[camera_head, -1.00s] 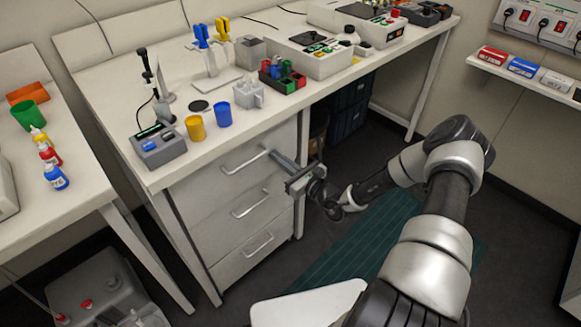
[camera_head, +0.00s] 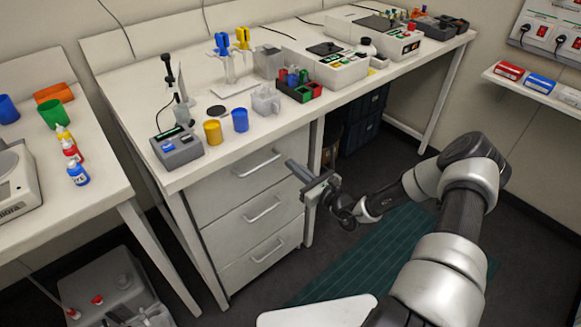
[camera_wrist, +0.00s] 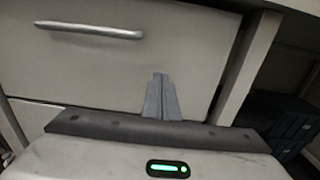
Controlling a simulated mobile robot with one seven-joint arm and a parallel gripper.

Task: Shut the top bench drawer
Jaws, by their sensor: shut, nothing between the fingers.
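The top bench drawer (camera_head: 225,180) is a light grey front with a silver bar handle (camera_head: 257,164), under the left part of the bench. Its front looks flush with the drawers below, with no clear gap. In the wrist view the drawer front (camera_wrist: 195,45) fills the upper middle, its handle (camera_wrist: 90,30) at upper left. My gripper (camera_head: 290,163) is shut and empty, pointing at the front to the right of the handle. Its joined fingers (camera_wrist: 160,78) also show in the wrist view. I cannot tell whether the fingertips touch the front.
Two more drawers with handles (camera_head: 263,209) (camera_head: 267,250) are below. The bench top (camera_head: 205,165) holds cups, a tube rack (camera_head: 298,86) and devices. A side table (camera_head: 100,210) stands left. Dark crates (camera_head: 365,115) sit under the bench. A green mat (camera_head: 350,255) covers floor.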

